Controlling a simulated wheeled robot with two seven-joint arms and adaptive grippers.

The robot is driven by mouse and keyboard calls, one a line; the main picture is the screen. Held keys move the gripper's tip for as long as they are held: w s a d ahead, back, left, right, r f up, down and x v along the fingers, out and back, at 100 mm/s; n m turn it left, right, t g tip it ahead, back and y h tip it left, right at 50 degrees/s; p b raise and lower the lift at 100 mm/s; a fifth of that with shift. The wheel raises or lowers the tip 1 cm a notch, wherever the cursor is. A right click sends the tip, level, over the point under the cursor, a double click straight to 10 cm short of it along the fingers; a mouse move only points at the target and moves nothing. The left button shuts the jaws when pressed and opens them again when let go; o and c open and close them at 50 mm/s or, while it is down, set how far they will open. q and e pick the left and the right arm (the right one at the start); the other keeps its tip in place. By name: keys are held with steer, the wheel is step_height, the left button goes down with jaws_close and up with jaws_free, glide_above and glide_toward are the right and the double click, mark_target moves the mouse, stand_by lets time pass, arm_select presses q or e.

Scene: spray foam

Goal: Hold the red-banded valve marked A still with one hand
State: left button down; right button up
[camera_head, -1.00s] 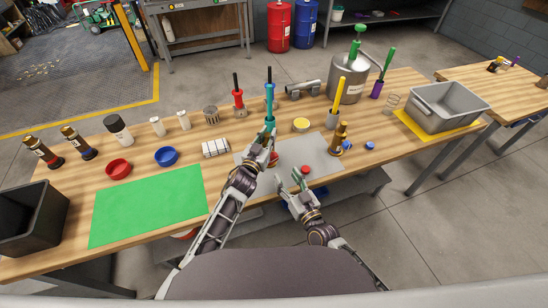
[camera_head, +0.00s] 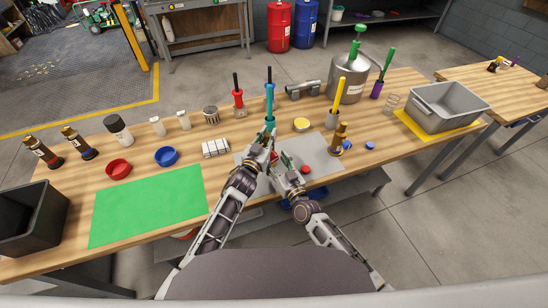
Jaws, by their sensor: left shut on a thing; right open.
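My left gripper (camera_head: 268,138) is shut on the red-banded valve (camera_head: 274,156) above the grey mat (camera_head: 318,156). Only a little of the valve's red shows below and between the grippers; the rest is hidden, and no letter A can be read. My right gripper (camera_head: 284,166) is open, close beside the valve on its lower right side. Whether its fingers touch the valve cannot be told.
A red cap (camera_head: 305,169) lies on the mat just right of my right gripper. A brown bottle (camera_head: 339,137) stands at the mat's right edge. Blue (camera_head: 270,92) and red (camera_head: 238,98) tools stand behind. A green mat (camera_head: 148,205) lies clear at left.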

steer(key=shift+x, duration=1.05)
steer(key=c, duration=1)
steer(key=shift+c, duration=0.2)
steer(key=shift+m, duration=0.8)
steer(key=o, duration=1)
steer(key=shift+o, duration=0.2)
